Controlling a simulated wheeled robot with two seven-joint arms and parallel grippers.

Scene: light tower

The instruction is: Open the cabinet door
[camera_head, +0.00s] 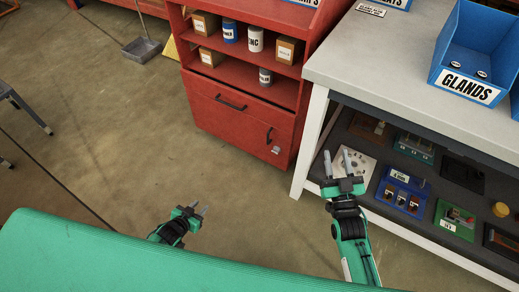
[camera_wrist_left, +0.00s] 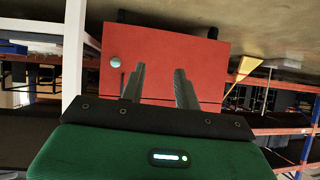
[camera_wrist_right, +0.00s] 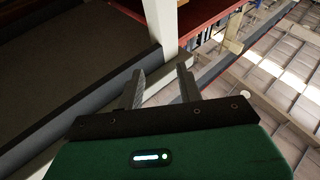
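The red cabinet (camera_head: 205,122) stands at the back centre in the head view. Its lower front has a dark horizontal handle (camera_head: 230,103) near the top and a dark upright handle (camera_head: 270,134) at the right side. The cabinet door (camera_head: 235,136) looks closed. The left wrist view shows a red panel (camera_wrist_left: 180,55) beyond the fingers. My left gripper (camera_head: 200,211) is open and empty, in front of the cabinet and apart from it. My right gripper (camera_head: 338,163) is open and empty by the workbench's front edge, to the right of the cabinet.
A grey-topped workbench (camera_head: 395,68) with a white leg (camera_head: 310,140) adjoins the cabinet on the right. A blue GLANDS bin (camera_head: 472,85) stands on it, and several trays lie on its lower shelf. Boxes and cans fill the cabinet's open shelves.

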